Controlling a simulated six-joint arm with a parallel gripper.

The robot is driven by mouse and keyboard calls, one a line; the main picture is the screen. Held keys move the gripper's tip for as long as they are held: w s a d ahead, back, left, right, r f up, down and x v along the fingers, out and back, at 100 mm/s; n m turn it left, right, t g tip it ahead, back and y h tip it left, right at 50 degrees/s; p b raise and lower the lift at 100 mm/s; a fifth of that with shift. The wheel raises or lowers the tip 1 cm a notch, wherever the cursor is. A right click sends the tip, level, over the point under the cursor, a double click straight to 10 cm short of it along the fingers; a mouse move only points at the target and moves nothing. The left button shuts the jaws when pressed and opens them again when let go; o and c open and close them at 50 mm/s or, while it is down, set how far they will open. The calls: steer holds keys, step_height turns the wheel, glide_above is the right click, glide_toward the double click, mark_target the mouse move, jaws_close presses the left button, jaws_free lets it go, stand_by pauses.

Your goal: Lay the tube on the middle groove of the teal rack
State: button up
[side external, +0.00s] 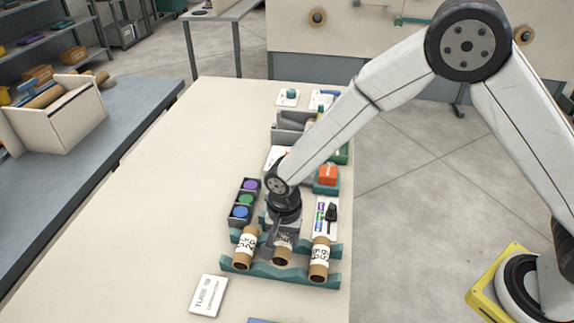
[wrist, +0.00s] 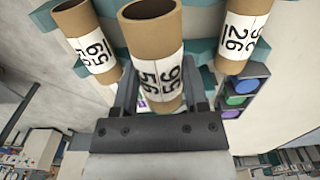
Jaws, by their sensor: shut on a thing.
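The held tube (side external: 283,248) is brown cardboard with a white label. My gripper (side external: 284,230) is above the middle of the teal rack (side external: 262,270), shut on this tube. In the wrist view the tube (wrist: 154,50) is between the two fingers of my gripper (wrist: 162,92), its open end toward the top of the picture. The tube lies over the middle groove, between two other tubes, and is roughly in line with them. My gripper hides part of it, and I cannot tell whether it touches the groove.
A left tube (side external: 245,247) and a right tube (side external: 319,258) lie in the rack's outer grooves. Behind are a dark tray (side external: 244,200) with coloured round pieces and a white card (side external: 326,215). A label card (side external: 208,296) lies in front. The table's left is clear.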

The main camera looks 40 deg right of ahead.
mark_target(283, 248)
steer(key=shift+w+a+f, duration=0.1)
steer(key=shift+w+f, duration=0.15)
steer(key=shift+f, duration=1.55)
steer(key=shift+f, duration=0.6)
steer(key=o, duration=1.2)
steer(key=shift+o, duration=0.2)
step_height(283, 248, up, 13)
steer(key=shift+r, duration=0.1)
